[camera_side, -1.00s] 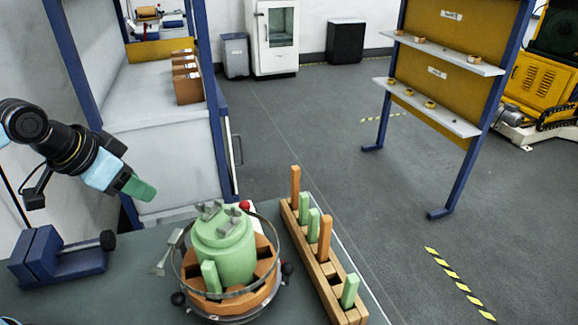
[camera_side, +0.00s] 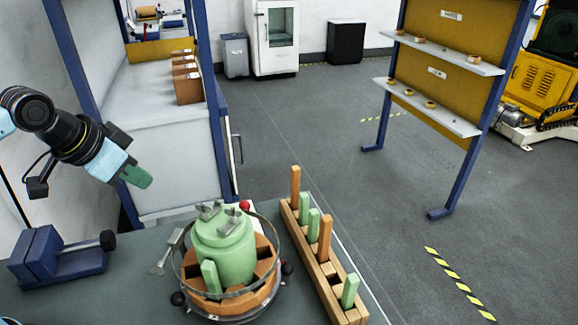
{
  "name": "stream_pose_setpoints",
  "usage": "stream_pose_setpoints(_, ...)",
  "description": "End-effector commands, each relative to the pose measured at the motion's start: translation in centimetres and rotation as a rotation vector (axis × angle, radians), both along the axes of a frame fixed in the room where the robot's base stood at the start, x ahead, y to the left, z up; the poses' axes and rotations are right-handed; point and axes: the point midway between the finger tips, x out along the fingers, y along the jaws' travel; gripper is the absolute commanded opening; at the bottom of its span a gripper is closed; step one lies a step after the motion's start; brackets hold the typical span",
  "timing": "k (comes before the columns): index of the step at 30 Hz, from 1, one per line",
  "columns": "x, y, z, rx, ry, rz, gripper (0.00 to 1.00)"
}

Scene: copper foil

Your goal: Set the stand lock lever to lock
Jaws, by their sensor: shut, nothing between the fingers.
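A round stand (camera_side: 243,303) sits on the bench, with an orange segmented ring and a clear band around a green cylindrical part (camera_side: 225,245). A lever with a red knob (camera_side: 245,206) shows at the back of the stand. Black knobs (camera_side: 178,299) show at its sides, and a grey metal lever (camera_side: 163,262) sticks out at its left. I cannot tell for sure which of these is the lock lever. My gripper (camera_side: 138,177) has green fingertips, shut and empty, in the air to the upper left of the stand, apart from it.
A wooden rack (camera_side: 328,270) with green and orange pegs stands right of the stand. A blue vise-like block (camera_side: 60,258) with a black knob is at the left. A grey cabinet (camera_side: 160,160) stands behind. The air between gripper and stand is clear.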

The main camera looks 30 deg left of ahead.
Motion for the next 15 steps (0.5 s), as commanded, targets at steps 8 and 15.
stream_pose_setpoints(8,3.9,-3.0,3.1,0.215,0.131,-0.387,0.0)
stream_pose_setpoints(15,7.0,-6.0,4.7,0.382,0.243,-0.731,0.0)
